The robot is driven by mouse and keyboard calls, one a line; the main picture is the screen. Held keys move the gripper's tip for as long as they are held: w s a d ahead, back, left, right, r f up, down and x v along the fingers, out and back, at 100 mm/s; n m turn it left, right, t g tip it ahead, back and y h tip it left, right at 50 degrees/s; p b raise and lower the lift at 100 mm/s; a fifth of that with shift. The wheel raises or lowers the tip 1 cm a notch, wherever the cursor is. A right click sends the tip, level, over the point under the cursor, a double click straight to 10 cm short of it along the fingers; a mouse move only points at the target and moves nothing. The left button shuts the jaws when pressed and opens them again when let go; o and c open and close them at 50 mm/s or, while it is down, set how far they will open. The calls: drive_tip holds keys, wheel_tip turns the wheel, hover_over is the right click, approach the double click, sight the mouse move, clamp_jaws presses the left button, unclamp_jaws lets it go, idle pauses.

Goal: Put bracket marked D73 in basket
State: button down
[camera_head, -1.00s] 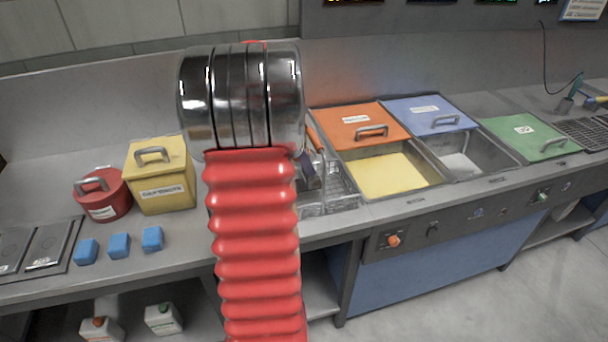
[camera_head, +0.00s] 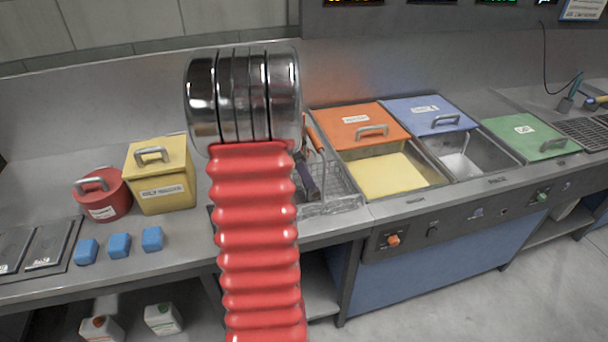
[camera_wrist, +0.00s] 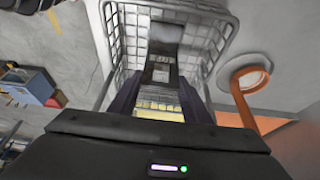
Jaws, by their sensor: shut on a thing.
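In the wrist view, my gripper (camera_wrist: 160,82) is shut on a grey metal bracket (camera_wrist: 164,34) with a bent plate. A small label shows on it, too small to read. The bracket is between the fingers and over the wire basket (camera_wrist: 113,42); I cannot tell whether it touches the basket floor. The basket's orange-gripped handle (camera_wrist: 246,95) is to the right of the fingers.
An orange-lidded tank (camera_head: 355,122) with yellow contents, a blue-lidded tank (camera_head: 425,108) and a green lid (camera_head: 527,137) lie to the right. A yellow box (camera_head: 165,190), red pot (camera_head: 105,198) and several blue blocks (camera_head: 119,246) stand to the left.

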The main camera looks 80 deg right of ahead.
drive_tip(key=c, duration=1)
unclamp_jaws()
drive_tip(key=shift+r, duration=0.1)
drive_tip(key=v, duration=1.2)
drive_tip(key=shift+a, duration=0.1)
drive_tip(key=shift+w, duration=0.1)
